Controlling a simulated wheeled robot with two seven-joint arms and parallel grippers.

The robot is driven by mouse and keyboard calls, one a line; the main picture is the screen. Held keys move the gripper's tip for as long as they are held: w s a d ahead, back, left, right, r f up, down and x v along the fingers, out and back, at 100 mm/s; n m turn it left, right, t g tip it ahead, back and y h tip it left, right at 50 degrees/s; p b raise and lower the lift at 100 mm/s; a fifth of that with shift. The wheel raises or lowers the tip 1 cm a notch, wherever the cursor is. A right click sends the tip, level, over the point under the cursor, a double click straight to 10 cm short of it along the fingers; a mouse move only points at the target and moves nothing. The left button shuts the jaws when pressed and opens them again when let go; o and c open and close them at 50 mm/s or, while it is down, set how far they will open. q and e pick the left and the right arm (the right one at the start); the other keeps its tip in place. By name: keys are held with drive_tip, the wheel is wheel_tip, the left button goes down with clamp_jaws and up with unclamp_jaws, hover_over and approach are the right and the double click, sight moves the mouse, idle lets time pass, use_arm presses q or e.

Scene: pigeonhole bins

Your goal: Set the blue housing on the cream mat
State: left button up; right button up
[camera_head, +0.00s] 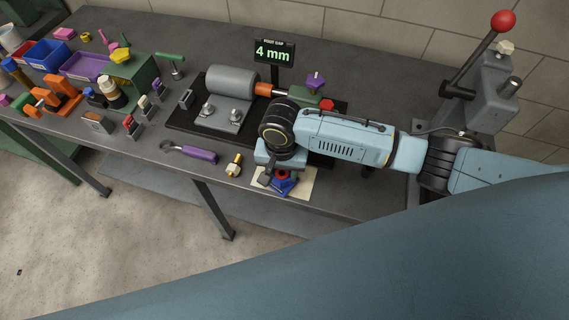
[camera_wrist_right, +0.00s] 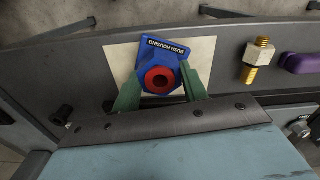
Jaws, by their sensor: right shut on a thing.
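The blue housing (camera_head: 284,186) has a red ring around a dark bore; its label "BUSH HOUSING" reads upside down in the right wrist view (camera_wrist_right: 146,56). My right gripper (camera_head: 279,172) is shut on it, with a green finger on each side in the right wrist view (camera_wrist_right: 160,84). The cream mat (camera_head: 307,181) lies under the housing near the bench's front edge, and shows around it in the right wrist view (camera_wrist_right: 203,52). I cannot tell whether the housing touches the mat. My left gripper is out of view.
A brass-and-silver bolt (camera_head: 234,165) stands left of the mat, and a purple-handled wrench (camera_head: 192,152) lies beyond it. A grey motor (camera_head: 231,82) on a black plate is behind. A "4 mm" display (camera_head: 273,52) stands at the back. Trays and tools crowd the bench's left end.

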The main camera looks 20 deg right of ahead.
drive_tip(key=shift+w+d, duration=0.3)
drive_tip(key=shift+w, duration=0.2)
drive_tip(key=shift+w+d, duration=0.3)
drive_tip(key=shift+w, duration=0.2)
drive_tip(key=shift+f, duration=0.25)
drive_tip(key=shift+f, duration=0.15)
drive_tip(key=o, duration=1.3)
drive_tip(key=shift+s, duration=0.1)
wheel_tip(320, 180, up, 12)
drive_tip(key=shift+r+p, duration=0.1)
drive_tip(key=shift+p, duration=0.45)
